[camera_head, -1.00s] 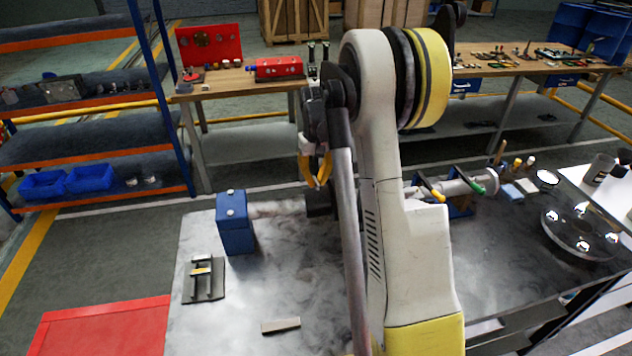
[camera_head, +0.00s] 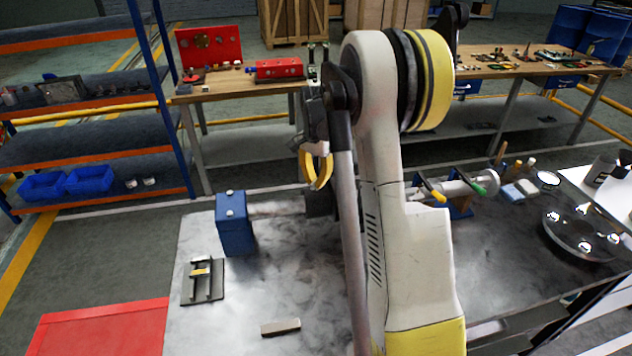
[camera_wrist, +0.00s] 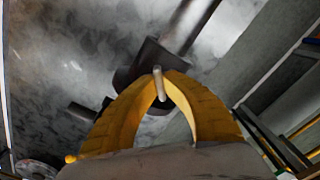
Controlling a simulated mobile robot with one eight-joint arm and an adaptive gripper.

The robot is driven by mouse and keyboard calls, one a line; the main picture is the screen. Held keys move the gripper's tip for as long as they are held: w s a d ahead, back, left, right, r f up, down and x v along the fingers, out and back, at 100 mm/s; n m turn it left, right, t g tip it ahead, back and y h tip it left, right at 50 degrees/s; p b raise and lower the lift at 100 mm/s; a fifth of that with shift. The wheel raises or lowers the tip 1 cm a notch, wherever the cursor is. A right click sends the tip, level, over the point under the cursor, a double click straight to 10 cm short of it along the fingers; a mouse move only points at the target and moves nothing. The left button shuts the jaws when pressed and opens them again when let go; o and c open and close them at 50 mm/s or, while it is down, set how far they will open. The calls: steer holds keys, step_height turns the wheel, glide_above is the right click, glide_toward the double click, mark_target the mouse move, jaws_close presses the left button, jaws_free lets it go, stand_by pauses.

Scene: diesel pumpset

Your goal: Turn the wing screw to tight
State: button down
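My gripper's yellow fingers (camera_wrist: 160,76) arch together in the wrist view, their tips close on either side of a slim pale pin, seemingly part of the wing screw (camera_wrist: 160,90). Behind the tips is a dark rounded body (camera_wrist: 150,58) with a rod running up to the right. In the head view my gripper (camera_head: 318,184) hangs left of my arm link, fingertips downward, above the back of the grey table. A dark block (camera_head: 319,204) shows just below it. The pin cannot be made out in the head view, and its wings are not clear.
A blue box (camera_head: 235,228) and a small clamp-like fixture (camera_head: 203,281) stand on the table's left side, with a flat metal bar (camera_head: 281,327) at the front. A flanged shaft assembly (camera_head: 458,190) and a round plate (camera_head: 582,238) are on the right. My arm hides the middle.

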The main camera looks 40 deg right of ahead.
mark_target(316, 180)
steer(key=m, duration=0.4)
steer(key=shift+m, duration=1.9)
steer(key=c, duration=1.5)
jaws_free()
steer(key=shift+c, duration=0.2)
step_height(316, 180, up, 12)
